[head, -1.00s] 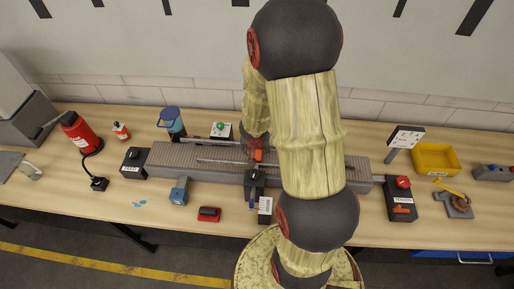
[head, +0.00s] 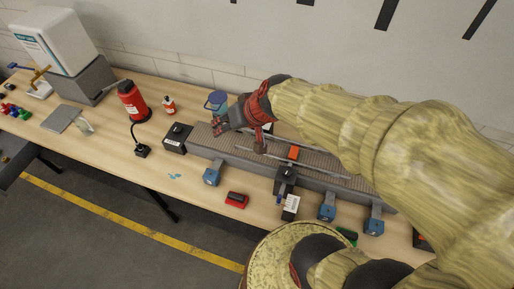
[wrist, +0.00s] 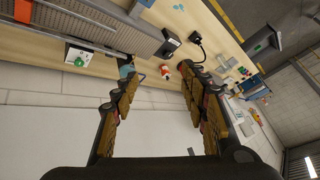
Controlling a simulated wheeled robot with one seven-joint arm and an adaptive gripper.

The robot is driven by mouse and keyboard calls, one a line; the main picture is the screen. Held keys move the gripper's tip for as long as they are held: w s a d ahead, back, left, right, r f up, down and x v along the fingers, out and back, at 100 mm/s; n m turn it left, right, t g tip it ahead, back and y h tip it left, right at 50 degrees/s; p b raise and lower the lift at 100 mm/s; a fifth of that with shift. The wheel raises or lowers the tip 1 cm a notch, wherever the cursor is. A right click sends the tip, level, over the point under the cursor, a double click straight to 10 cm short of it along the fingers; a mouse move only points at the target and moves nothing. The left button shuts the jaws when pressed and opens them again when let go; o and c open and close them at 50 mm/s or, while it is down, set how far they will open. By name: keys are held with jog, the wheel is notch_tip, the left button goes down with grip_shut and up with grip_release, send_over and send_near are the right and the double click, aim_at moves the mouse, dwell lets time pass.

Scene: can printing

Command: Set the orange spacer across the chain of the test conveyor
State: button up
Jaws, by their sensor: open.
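The orange spacer (head: 294,153) is a small orange block on the chain bed of the long grey conveyor (head: 330,176), near its rails and behind a black box. Its exact angle to the chain is too small to tell. My gripper (head: 217,126) is open and empty, to the left of the spacer and apart from it, over the back left part of the conveyor. In the wrist view its two padded fingers (wrist: 158,76) are spread with nothing between them. My arm hides the conveyor's right part.
A black box (head: 285,178) with a white label stands at the conveyor's front. A blue-lidded container (head: 216,102) stands behind its left end, close to my gripper. A red bottle (head: 132,100) is farther left. Blue blocks (head: 327,212) line the front. The table's front left is mostly clear.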

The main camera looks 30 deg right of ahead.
jog(key=s+r+n+h, duration=0.1)
jog(key=s+r, duration=0.2)
jog(key=s, duration=0.4)
jog(key=s+r+n+g+h, duration=0.1)
jog(key=s+r, duration=0.2)
jog(key=s, duration=0.4)
jog(key=shift+s+d+f, duration=0.1)
notch_tip(320, 180, down, 22)
jog(key=b, duration=2.2)
jog(key=shift+r, duration=0.25)
jog(key=shift+c, duration=0.3)
jog(key=shift+c, duration=0.5)
